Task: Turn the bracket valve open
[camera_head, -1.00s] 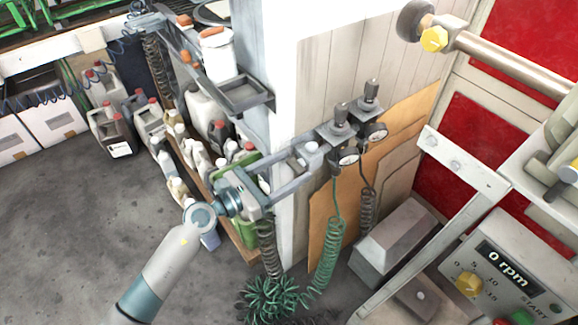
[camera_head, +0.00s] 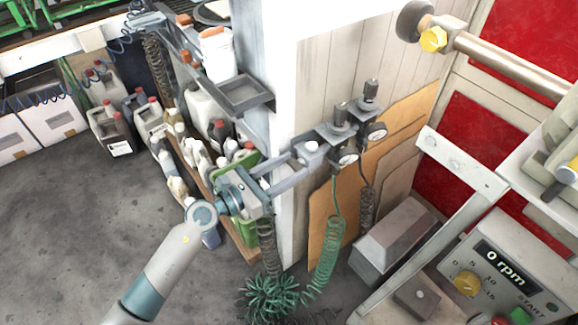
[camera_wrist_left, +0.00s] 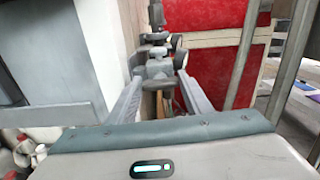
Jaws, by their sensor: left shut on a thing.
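The bracket valve assembly (camera_head: 340,135) is mounted on the corner of the white pillar. It has grey blocks with dark upright knobs and round gauges. My left gripper (camera_head: 308,152) reaches it from the left, its fingers around a small pale part (camera_head: 311,147) at the assembly's near left end. It is shut on that part, whose exact shape is mostly hidden by the fingers. In the left wrist view, the two grey fingers (camera_wrist_left: 160,88) point forward on either side of the grey valve assembly (camera_wrist_left: 158,62). My right gripper is not in view.
Green and dark coiled hoses (camera_head: 326,255) hang below the assembly. A grey tray (camera_head: 238,92) juts from the pillar above my left wrist. Several jugs (camera_head: 110,130) stand at the left. A control panel (camera_head: 505,280) reading 0 rpm is at the lower right. Open floor lies lower left.

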